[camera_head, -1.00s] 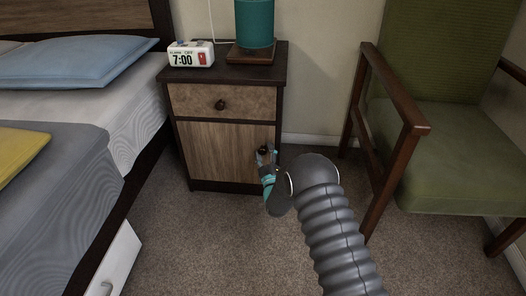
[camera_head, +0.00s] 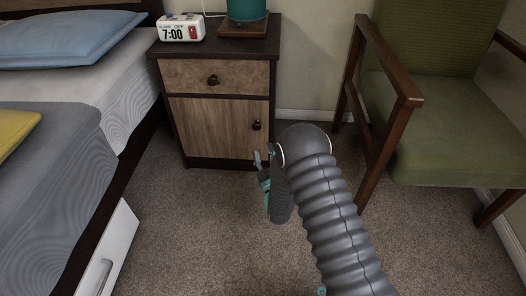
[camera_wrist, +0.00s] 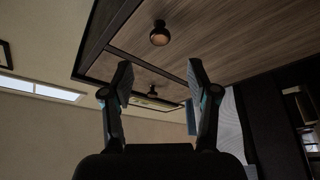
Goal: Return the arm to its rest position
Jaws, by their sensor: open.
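My gripper (camera_head: 264,158) is in the head view in front of the lower right of the nightstand, beside the bend of my grey ribbed arm. In the wrist view my gripper (camera_wrist: 160,80) shows two dark fingers spread apart with nothing between them. The nightstand (camera_head: 215,127) has a drawer and a door, both shut, each with a round dark knob. The door knob (camera_head: 256,125) is clear of my gripper. In the wrist view the nightstand front (camera_wrist: 230,40) fills the upper right, with a knob (camera_wrist: 159,34) above the fingers.
A green armchair (camera_head: 440,140) with wooden arms stands to the right, close to my arm. The bed (camera_head: 50,150) is on the left, with an open white drawer (camera_head: 112,250) below. An alarm clock (camera_head: 181,28) and teal lamp (camera_head: 247,10) stand on the nightstand. Carpet (camera_head: 195,230) is bare between.

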